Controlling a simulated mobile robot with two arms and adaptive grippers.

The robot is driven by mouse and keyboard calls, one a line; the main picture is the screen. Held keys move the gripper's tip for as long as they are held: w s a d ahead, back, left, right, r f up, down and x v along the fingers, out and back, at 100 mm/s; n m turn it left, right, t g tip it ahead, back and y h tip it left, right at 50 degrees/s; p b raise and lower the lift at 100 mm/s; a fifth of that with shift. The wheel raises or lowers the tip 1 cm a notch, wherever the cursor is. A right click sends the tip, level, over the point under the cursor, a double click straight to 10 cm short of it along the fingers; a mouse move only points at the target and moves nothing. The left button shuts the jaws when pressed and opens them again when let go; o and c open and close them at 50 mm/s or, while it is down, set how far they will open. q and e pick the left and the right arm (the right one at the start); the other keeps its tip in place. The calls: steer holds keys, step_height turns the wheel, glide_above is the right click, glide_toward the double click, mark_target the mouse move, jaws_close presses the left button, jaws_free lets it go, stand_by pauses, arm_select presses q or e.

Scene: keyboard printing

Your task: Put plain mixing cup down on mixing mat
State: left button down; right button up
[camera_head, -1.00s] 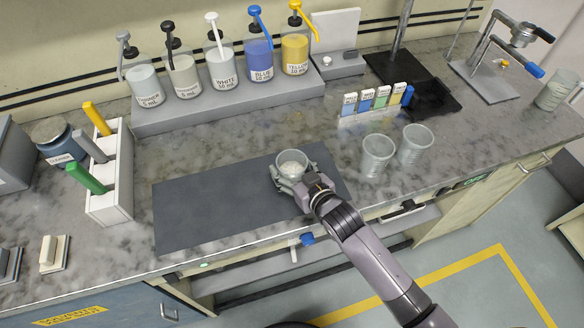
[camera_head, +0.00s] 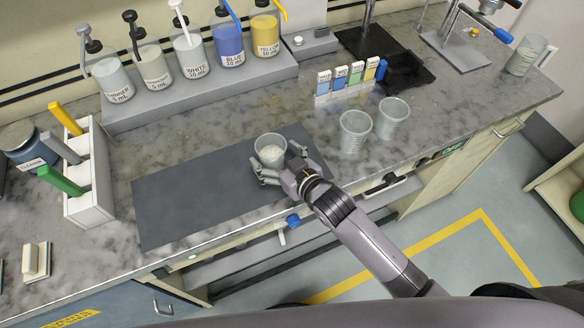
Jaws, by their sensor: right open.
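The plain mixing cup (camera_head: 270,150) is clear with whitish contents. It stands upright on the right part of the dark grey mixing mat (camera_head: 190,203). My right gripper (camera_head: 274,168) is open, with its fingers spread on the near side and right side of the cup. Whether a finger still touches the cup I cannot tell. My left gripper is not in view.
Two empty clear cups (camera_head: 354,131) (camera_head: 392,118) stand right of the mat. Labelled pump bottles (camera_head: 189,56) stand on a grey riser behind. A white holder (camera_head: 90,195) with coloured-handled tools is on the left. The counter's front edge runs close below the mat.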

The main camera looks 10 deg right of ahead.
steer(key=b+v, duration=0.1)
steer(key=v, duration=0.8)
steer(key=shift+s+d+r, duration=0.1)
steer(key=shift+s+d, duration=0.05)
steer(key=shift+s, duration=0.15)
